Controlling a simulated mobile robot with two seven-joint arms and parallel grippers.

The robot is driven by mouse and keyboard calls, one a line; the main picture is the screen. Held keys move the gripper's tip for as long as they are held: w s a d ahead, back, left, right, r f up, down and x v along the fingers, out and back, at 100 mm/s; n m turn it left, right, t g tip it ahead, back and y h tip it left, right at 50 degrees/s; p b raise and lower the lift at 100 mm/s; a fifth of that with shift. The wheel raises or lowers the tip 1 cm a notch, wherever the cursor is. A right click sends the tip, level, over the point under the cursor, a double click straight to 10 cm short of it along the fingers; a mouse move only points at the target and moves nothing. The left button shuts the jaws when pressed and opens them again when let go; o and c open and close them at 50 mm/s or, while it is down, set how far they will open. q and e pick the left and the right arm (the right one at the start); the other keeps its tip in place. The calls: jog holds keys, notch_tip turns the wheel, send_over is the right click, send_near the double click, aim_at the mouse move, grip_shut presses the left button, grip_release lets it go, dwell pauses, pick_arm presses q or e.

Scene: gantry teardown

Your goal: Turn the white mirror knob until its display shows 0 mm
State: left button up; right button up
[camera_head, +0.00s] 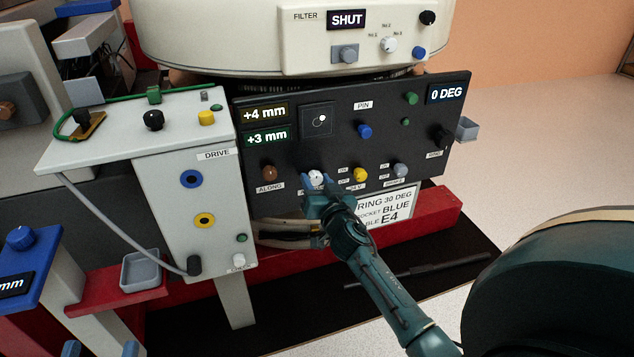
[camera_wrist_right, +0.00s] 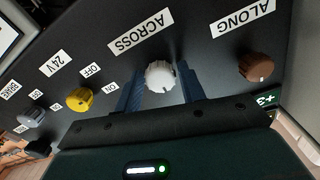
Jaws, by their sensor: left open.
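The white knob (camera_head: 316,177) is on the dark panel, in the lower row. In the right wrist view the white knob (camera_wrist_right: 160,75) sits beside the label ACROSS. My right gripper (camera_head: 317,185) is at this knob with one blue finger on each side; the right wrist view shows the fingers (camera_wrist_right: 162,92) closed in on its sides.
The brown ALONG knob (camera_head: 269,172) is left of the white knob, and the yellow knob (camera_head: 360,174) is right of it. A grey DRIVE box (camera_head: 165,220) stands left of the panel. A blue unit (camera_head: 28,255) is near my left gripper.

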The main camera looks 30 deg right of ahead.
jog(key=c, duration=0.6)
jog(key=shift+c, duration=0.2)
jog(key=n, duration=0.3)
jog(key=shift+n+p, duration=0.3)
jog(key=shift+n, duration=0.1)
jog(key=n, duration=0.4)
jog(key=shift+d+r+n, duration=0.1)
jog(key=shift+n, duration=0.2)
jog(key=n, duration=0.3)
jog(key=shift+p, duration=0.35)
jog(key=shift+n, duration=2.1)
